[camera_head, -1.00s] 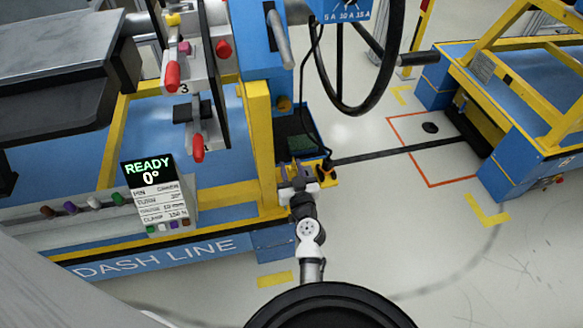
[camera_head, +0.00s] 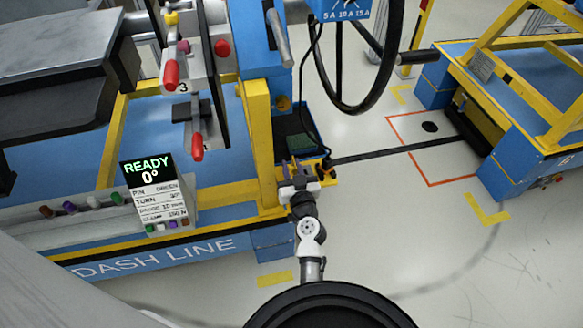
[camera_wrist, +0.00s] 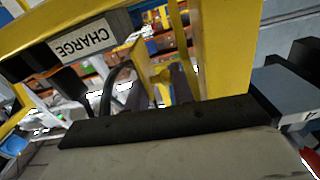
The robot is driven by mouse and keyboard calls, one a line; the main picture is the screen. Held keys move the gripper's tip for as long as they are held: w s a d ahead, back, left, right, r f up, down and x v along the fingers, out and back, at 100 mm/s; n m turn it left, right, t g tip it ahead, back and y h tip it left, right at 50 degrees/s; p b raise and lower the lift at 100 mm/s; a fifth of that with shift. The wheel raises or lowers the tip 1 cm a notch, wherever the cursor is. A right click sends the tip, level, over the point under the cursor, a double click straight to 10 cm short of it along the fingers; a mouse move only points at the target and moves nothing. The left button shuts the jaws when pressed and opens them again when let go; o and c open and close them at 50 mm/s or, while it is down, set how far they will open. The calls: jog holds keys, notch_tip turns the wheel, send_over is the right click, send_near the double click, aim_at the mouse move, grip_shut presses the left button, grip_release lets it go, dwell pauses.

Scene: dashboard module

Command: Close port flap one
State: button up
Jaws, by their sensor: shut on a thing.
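My gripper (camera_head: 297,169) is at the front right corner of the blue and yellow dash station, beside a yellow plate (camera_head: 326,181).
A display panel (camera_head: 148,178) reads READY 0°. A black steering wheel (camera_head: 393,70) overhangs the right side. A dark cable (camera_head: 395,151) runs right across the floor toward another blue and yellow station (camera_head: 515,165). Open floor lies at the lower right.

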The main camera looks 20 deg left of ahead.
aim_at(307, 175)
jog(key=m, duration=0.1)
jog(key=d+m+b, duration=0.1)
jog(key=m, duration=0.1)
jog(key=shift+w+b, duration=0.3)
jog(key=shift+w, duration=0.1)
jog(key=m, duration=0.1)
jog(key=w+d+m+b, duration=0.1)
jog(key=m, duration=0.1)
jog(key=shift+d+f+m, duration=0.15)
jog(key=shift+m, duration=0.15)
jog(key=m, duration=0.1)
jog(key=m+b, duration=0.1)
jog(key=shift+w+d+f+m, duration=0.2)
jog(key=shift+d+f+m, duration=0.1)
jog(key=shift+d, duration=0.1)
jog(key=shift+w+d+f+m+b, duration=0.15)
jog(key=shift+d+f+m+b, duration=0.1)
jog(key=shift+m, duration=0.6)
jog(key=shift+w+d+f+m+b, duration=0.1)
jog(key=shift+w+d+m+b, duration=0.1)
jog(key=shift+m, duration=0.65)
jog(key=o, duration=0.9)
